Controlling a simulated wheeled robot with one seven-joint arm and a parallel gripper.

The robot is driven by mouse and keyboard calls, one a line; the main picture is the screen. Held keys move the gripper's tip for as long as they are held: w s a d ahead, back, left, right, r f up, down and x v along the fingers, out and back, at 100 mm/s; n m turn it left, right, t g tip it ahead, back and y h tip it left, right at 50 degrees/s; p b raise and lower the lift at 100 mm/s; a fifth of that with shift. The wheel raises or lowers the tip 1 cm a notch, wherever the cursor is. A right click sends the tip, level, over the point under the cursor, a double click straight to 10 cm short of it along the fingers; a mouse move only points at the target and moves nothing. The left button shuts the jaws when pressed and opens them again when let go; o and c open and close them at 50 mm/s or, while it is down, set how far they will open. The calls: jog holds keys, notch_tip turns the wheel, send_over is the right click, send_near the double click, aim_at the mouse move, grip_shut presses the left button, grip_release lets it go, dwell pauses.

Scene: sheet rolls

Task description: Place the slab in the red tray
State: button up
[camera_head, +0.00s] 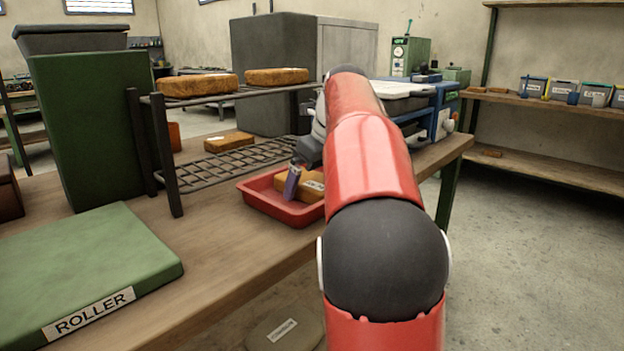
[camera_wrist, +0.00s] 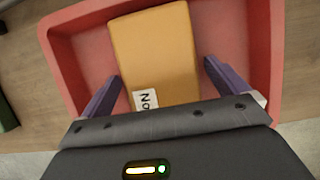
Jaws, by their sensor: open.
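The slab (camera_wrist: 156,52) is an orange-brown block with a white label reading "No". In the wrist view it lies inside the red tray (camera_wrist: 260,40). My gripper (camera_wrist: 160,88) is open, with its purple fingers on either side of the slab's near end. A gap shows at the right finger; whether the left one touches I cannot tell. In the head view the slab (camera_head: 312,186) sits in the red tray (camera_head: 262,202) on the bench. One purple finger shows there; my red arm hides the tray's right part.
A wire rack (camera_head: 225,163) stands behind the tray, with one similar slab (camera_head: 229,141) on its lower shelf and two on top. A green "ROLLER" block (camera_head: 85,270) lies at front left. Bare bench (camera_head: 190,235) lies between block and tray.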

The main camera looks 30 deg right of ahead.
jog(key=shift+r, duration=0.15)
jog(key=p+v, duration=0.4)
jog(key=v, duration=0.8)
